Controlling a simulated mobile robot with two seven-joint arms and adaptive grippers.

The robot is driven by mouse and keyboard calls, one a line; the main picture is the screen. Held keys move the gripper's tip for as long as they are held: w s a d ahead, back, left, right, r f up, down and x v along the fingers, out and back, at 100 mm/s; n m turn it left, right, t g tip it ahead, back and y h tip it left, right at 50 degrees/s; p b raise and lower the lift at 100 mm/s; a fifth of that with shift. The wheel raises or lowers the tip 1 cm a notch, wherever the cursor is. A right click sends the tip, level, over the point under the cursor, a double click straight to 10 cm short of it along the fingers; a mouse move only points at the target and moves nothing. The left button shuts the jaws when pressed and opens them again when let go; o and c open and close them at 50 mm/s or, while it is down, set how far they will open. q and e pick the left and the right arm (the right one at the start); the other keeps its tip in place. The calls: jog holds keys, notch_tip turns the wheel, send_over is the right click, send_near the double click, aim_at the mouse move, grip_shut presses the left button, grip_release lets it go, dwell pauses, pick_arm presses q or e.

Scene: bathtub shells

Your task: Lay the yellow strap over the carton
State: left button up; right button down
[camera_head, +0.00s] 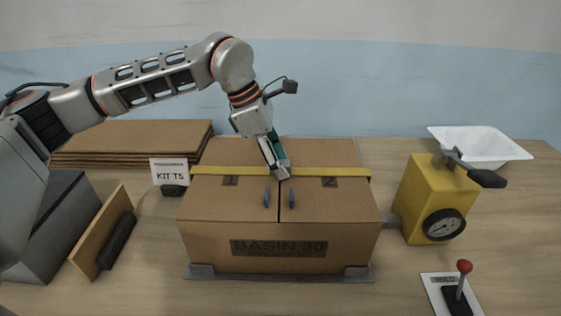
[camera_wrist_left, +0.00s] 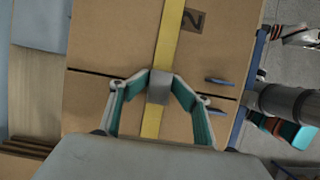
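The brown carton (camera_head: 250,209), marked BASIN 30, stands on the bench on a grey base plate. The yellow strap (camera_head: 222,170) runs left to right across the carton's top, reaching both side edges. The strap (camera_wrist_left: 170,35) also crosses the left wrist view, with a grey piece (camera_wrist_left: 160,87) at its middle. My left gripper (camera_head: 280,173) is over the middle of the carton top, its fingertips closed on the grey piece from both sides. I cannot tell whether the strap touches the carton under the gripper.
A yellow device with a gauge (camera_head: 425,201) stands right of the carton, with a red-knobbed lever (camera_head: 463,278) in front. A white basin (camera_head: 475,145) is behind right. Flat cardboard (camera_head: 130,137), a KIT T5 card (camera_head: 169,172) and a handled board (camera_head: 103,236) are left.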

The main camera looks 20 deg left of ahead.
pick_arm(q)
jog(key=shift+s+f, duration=0.1)
jog(key=shift+f, duration=0.15)
jog(key=v, duration=1.3)
jog(key=shift+r, duration=0.4)
jog(key=shift+d, duration=0.2)
